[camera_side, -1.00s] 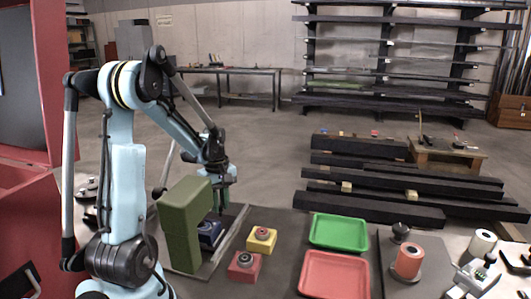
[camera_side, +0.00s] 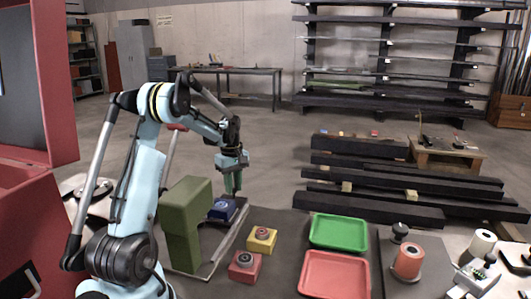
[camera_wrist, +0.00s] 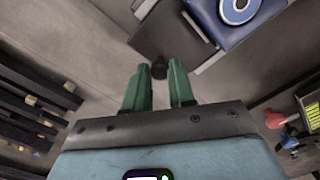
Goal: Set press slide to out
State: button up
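My gripper (camera_side: 233,184) is at the far end of the flat grey frame (camera_side: 221,258), behind the blue block (camera_side: 222,209). In the wrist view my gripper (camera_wrist: 158,72) has its two green fingers apart, with a small dark knob (camera_wrist: 160,68) between or just beyond the tips. I cannot tell whether they touch it. The blue block, with a round ring on top, also shows at the top right of the wrist view (camera_wrist: 232,28). It stands at the far end of the frame, to the right of and behind the green upright block (camera_side: 184,225). The press slide is not clearly identifiable.
A yellow block (camera_side: 262,240) and a red block (camera_side: 245,266) stand right of the frame. Beyond them are a green tray (camera_side: 338,246) and a red tray (camera_side: 334,286). Dark beams (camera_side: 400,186) lie on the floor behind. Open floor lies behind my gripper.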

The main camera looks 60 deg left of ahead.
jog(key=o, duration=0.4)
jog(key=shift+w+a, duration=0.1)
jog(key=shift+a, duration=0.05)
notch_tip(320, 180, up, 12)
jog(key=shift+r, duration=0.1)
dwell(0.3)
jog(key=w+d+r+m+t+y, duration=0.15)
jog(key=d+m, duration=0.25)
jog(key=d, duration=0.5)
jog(key=w+d+r+m+t, duration=0.1)
jog(key=w+d+m, duration=0.1)
jog(key=d+m, duration=0.45)
jog(key=s+d+f+m+t, duration=0.1)
jog(key=s+d+m, duration=0.1)
jog(key=d, duration=0.4)
jog(key=s+d+f+m+t+h, duration=0.1)
jog(key=s+d+f+m+t, duration=0.1)
jog(key=d+m, duration=0.2)
jog(key=s+d+f+m+t, duration=0.2)
jog(key=d+m, duration=0.1)
jog(key=d, duration=0.6)
jog(key=shift+s+d+f, duration=0.1)
jog(key=shift+s+d, duration=0.15)
jog(key=shift+s, duration=0.05)
